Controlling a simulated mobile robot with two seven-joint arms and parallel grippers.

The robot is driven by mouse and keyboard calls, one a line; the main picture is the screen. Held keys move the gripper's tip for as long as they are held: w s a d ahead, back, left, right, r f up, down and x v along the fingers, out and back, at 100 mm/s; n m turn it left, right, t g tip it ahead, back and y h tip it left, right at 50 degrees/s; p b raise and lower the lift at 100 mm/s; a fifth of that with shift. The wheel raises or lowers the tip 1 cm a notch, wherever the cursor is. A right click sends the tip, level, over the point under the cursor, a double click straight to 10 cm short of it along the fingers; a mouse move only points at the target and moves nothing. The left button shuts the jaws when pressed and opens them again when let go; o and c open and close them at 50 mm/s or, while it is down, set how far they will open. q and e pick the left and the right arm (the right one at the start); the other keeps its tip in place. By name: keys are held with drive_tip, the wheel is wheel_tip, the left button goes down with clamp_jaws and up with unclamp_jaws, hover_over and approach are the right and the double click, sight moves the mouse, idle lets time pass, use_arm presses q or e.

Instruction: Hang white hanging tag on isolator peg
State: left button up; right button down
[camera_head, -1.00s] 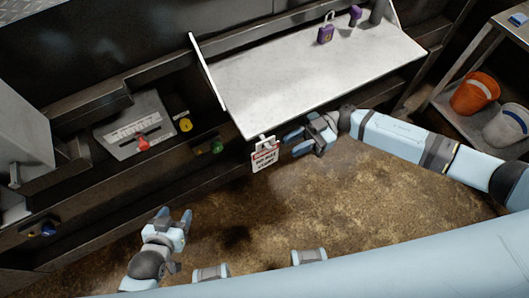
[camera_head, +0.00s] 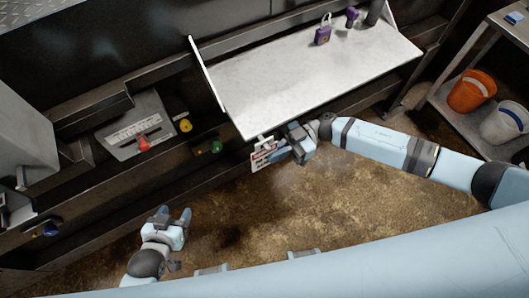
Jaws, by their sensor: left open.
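The white hanging tag (camera_head: 259,160), with red and black print, hangs at the front left corner of the white shelf (camera_head: 310,80). My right gripper (camera_head: 278,152) is at the tag's right side, its fingers overlapping the tag's right part. I cannot tell whether they grip it. My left gripper (camera_head: 172,215) is open and empty above the brown floor at lower left. A grey isolator panel (camera_head: 122,128) with a red switch (camera_head: 143,144) is at the left. I cannot make out the isolator peg clearly.
A purple padlock (camera_head: 323,35) and another purple item (camera_head: 351,15) stand at the back of the shelf. Yellow (camera_head: 186,125) and green (camera_head: 216,147) knobs sit right of the panel. Orange (camera_head: 471,91) and white (camera_head: 504,123) buckets are on a rack. The floor between the grippers is clear.

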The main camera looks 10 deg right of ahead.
drive_tip(key=shift+r+p, duration=0.55)
drive_tip(key=shift+p, duration=0.05)
drive_tip(key=shift+s, duration=0.15)
idle(0.5)
drive_tip(key=s+d+p, duration=0.2)
drive_tip(key=s+p, duration=0.1)
drive_tip(key=s, duration=0.3)
drive_tip(key=shift+s+d+p, duration=0.2)
drive_tip(key=shift+p, duration=0.15)
idle(0.9)
idle(0.6)
